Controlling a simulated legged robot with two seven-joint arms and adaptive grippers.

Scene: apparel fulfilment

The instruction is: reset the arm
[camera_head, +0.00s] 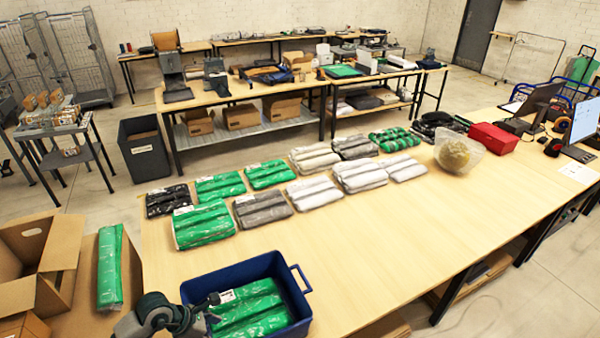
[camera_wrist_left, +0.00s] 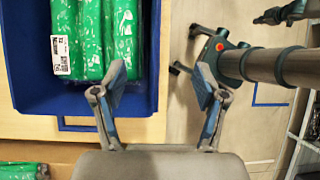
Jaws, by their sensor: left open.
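My left gripper (camera_wrist_left: 160,85) is open and empty in the left wrist view, its two fingers spread apart. The left finger overlaps the edge of the blue tote (camera_wrist_left: 135,100) in that view. In the head view my left gripper (camera_head: 208,306) is at the tote's left side, partly hidden by its own arm. The blue tote (camera_head: 298,290) stands at the table's near left end and holds green bagged garments (camera_head: 248,310), one with a white label. They also show in the left wrist view (camera_wrist_left: 90,40).
Rows of bagged garments in green, grey, white and black lie on the wooden table (camera_head: 390,240). A green package (camera_head: 110,268) lies beside an open cardboard box (camera_head: 45,255) at left. A clear bag (camera_head: 457,153) and red box (camera_head: 493,138) are farther right. The near right tabletop is clear.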

